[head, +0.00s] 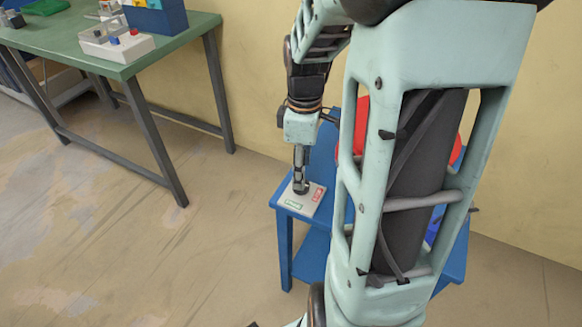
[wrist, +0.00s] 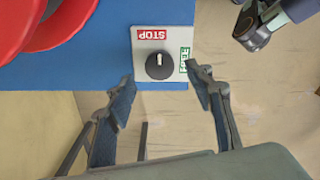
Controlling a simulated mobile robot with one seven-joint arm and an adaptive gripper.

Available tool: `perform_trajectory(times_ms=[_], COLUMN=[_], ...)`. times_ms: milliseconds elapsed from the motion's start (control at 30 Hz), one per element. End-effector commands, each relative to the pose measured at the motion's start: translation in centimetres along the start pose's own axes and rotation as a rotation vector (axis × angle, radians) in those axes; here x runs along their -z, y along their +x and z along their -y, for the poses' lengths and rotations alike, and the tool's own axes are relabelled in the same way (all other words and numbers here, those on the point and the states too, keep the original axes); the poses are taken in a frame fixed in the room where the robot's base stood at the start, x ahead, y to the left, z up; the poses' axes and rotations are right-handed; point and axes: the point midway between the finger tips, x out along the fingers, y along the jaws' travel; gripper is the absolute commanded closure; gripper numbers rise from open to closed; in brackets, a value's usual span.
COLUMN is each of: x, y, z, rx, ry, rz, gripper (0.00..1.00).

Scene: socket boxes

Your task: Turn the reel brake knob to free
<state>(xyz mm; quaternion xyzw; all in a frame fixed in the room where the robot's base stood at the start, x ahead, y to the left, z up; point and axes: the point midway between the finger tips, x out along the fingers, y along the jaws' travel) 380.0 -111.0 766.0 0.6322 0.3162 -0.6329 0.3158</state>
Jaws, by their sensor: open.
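The reel brake knob (wrist: 159,66) is a round dark knob on a pale plate (wrist: 143,72) at the edge of a blue stand. The plate has a red STOP label (wrist: 165,31) above the knob and a green FREE label (wrist: 185,59) to its right in the wrist view. A small light mark on the knob appears to point up toward STOP. My gripper (wrist: 160,74) is open, its fingertips apart on either side of the knob. In the head view my gripper (head: 300,185) is over the plate (head: 312,205) and hides the knob.
The blue stand (head: 311,262) carries a red reel, partly hidden by my arm; its red discs (wrist: 60,22) are at upper left in the wrist view. A green workbench (head: 110,66) with boxes stands at left. The floor between is clear.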

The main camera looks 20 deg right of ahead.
Motion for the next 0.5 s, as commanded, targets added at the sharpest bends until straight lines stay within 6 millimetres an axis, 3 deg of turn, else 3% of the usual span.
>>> perform_trajectory(times_ms=[33,200,500], x=[0.0,0.0,0.0], y=[1.4,3.6,4.7], z=[0.1,0.0,0.0], rx=[0.002,0.001,0.000], ry=[0.000,0.001,0.002], rz=[0.001,0.000,0.000], gripper=[0.52,0.52,0.52])
